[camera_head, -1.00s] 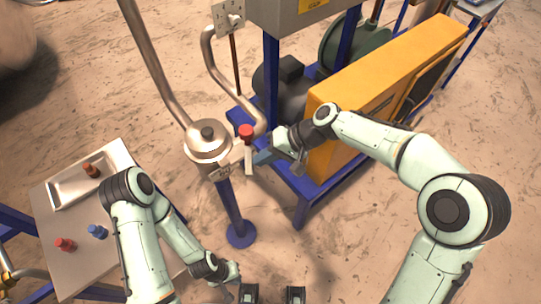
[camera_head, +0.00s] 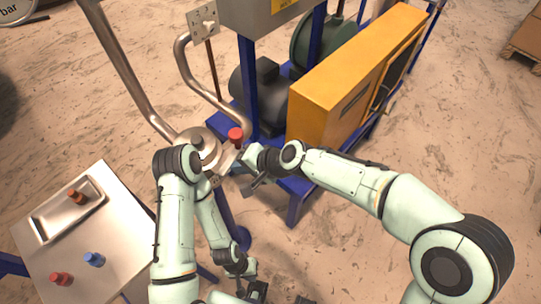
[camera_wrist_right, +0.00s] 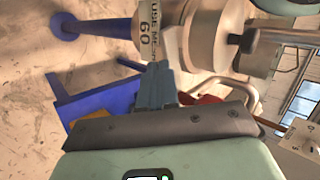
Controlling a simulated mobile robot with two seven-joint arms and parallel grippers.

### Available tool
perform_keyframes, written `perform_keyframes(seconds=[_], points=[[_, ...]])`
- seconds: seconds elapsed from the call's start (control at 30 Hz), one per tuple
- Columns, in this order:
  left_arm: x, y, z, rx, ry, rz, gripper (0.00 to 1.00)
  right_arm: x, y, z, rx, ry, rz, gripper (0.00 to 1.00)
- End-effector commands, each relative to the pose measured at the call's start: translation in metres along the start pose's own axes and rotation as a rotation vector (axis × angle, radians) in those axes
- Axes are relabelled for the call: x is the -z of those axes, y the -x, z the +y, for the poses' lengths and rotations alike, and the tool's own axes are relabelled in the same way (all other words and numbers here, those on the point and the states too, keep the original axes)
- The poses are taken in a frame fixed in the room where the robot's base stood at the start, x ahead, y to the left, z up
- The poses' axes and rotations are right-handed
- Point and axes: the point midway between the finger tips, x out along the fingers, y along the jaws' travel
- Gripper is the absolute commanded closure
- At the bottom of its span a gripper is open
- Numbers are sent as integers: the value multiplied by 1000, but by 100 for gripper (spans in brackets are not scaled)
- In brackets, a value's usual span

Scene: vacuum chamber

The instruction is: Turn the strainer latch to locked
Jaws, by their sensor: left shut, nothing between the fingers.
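The strainer is a steel canister (camera_head: 199,140) with a dark top knob, partly hidden behind my left arm. A red-capped knob (camera_head: 235,134) stands at its right side, over a pale metal piece (camera_head: 228,158); I cannot tell which part is the latch or how it is set. My right gripper (camera_head: 257,187) is just right of and below that piece. In the right wrist view its blue fingers (camera_wrist_right: 156,86) look together, their tips near the strainer's label (camera_wrist_right: 149,28); contact is unclear. My left gripper (camera_head: 256,290) is shut and empty, low in the picture.
A steel side table (camera_head: 125,225) at left holds a tray (camera_head: 50,229) and red and blue caps. An orange cabinet (camera_head: 345,85) on a blue frame stands behind my right arm. A bent steel pipe (camera_head: 130,75) rises from the strainer. Open floor lies at right.

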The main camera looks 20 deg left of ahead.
Motion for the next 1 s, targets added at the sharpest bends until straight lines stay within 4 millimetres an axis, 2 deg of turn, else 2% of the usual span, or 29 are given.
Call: perform_keyframes(seconds=[0.07, 0.4, 1.0], points=[[0, 1, 0, 0, 0, 0, 100, -7, -4, -5, -1, -30, 35, 100], [1, 4, 2, -1, -1, 2, 100, -11, -14, -13, 0, -26, 28, 100], [2, 4, 2, -1, -1, 3, 100, -14, -18, -16, -1, -25, 25, 100]])
